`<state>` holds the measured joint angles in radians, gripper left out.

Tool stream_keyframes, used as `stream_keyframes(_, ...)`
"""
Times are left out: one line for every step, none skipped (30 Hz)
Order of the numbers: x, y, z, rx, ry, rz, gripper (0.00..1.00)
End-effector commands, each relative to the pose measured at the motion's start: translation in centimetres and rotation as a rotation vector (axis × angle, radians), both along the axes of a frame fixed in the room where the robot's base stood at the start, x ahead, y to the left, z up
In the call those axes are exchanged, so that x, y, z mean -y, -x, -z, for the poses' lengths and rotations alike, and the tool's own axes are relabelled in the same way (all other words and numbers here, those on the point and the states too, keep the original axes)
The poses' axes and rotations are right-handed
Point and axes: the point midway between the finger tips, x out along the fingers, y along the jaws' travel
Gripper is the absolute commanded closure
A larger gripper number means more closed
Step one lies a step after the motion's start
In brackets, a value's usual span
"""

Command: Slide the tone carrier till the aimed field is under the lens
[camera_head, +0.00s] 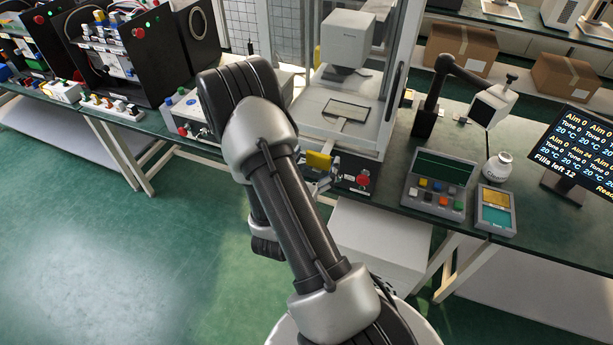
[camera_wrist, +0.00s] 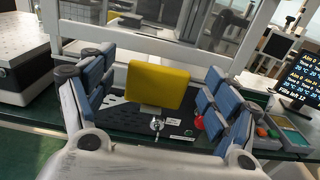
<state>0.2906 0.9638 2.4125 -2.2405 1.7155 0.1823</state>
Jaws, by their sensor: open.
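A yellow tab (camera_head: 319,160) sticks out at the front of the white framed machine. In the wrist view the yellow tab (camera_wrist: 158,85) stands upright in front of my gripper (camera_wrist: 155,98), between its blue-padded fingers. The fingers are spread, with gaps on both sides of the tab. In the head view my gripper (camera_head: 322,184) is partly hidden behind my arm, just below the tab. Inside the machine a flat dark-rimmed plate (camera_head: 346,111), perhaps the tone carrier, lies below a grey box head (camera_head: 347,40), perhaps holding the lens. No lens opening or aimed field can be made out.
A red button (camera_head: 363,181) sits on the machine's front. To the right are a button panel (camera_head: 438,187), a small yellow-and-teal device (camera_head: 495,209), a white jar (camera_head: 498,167) and a display (camera_head: 585,150) reading "Aim 0". Machine posts flank the plate. Green floor is free at left.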

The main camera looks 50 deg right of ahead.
Motion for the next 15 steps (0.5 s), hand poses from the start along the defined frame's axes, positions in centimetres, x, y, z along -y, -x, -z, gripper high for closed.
stream_keyframes(-1.2,0.3,0.1,-0.004,-0.001,-0.008,0.19)
stream_keyframes(-1.9,0.5,0.1,-0.005,-0.001,-0.008,0.19)
stream_keyframes(-2.8,0.9,0.1,-0.004,0.000,-0.009,0.19)
stream_keyframes(-3.4,1.2,0.0,-0.005,0.001,-0.009,0.19)
stream_keyframes(-4.0,1.4,0.0,-0.004,0.002,-0.009,0.19)
stream_keyframes(-4.8,1.7,0.0,-0.003,0.001,-0.009,0.19)
stream_keyframes(-5.3,1.9,0.0,-0.002,0.001,-0.008,0.19)
stream_keyframes(-5.8,2.2,0.0,-0.003,0.001,-0.008,0.19)
stream_keyframes(-6.4,2.4,-0.1,-0.001,0.003,-0.008,0.19)
stream_keyframes(-6.8,2.6,-0.1,-0.001,0.001,-0.006,0.19)
stream_keyframes(-7.1,2.7,0.0,-0.001,0.001,-0.007,0.19)
stream_keyframes(-7.5,2.9,0.0,-0.001,0.001,-0.005,0.19)
stream_keyframes(-7.8,3.1,0.0,0.000,0.001,-0.005,0.19)
stream_keyframes(-8.0,3.2,-0.1,-0.001,0.001,-0.004,0.19)
stream_keyframes(-8.3,3.3,-0.1,0.000,0.002,-0.004,0.19)
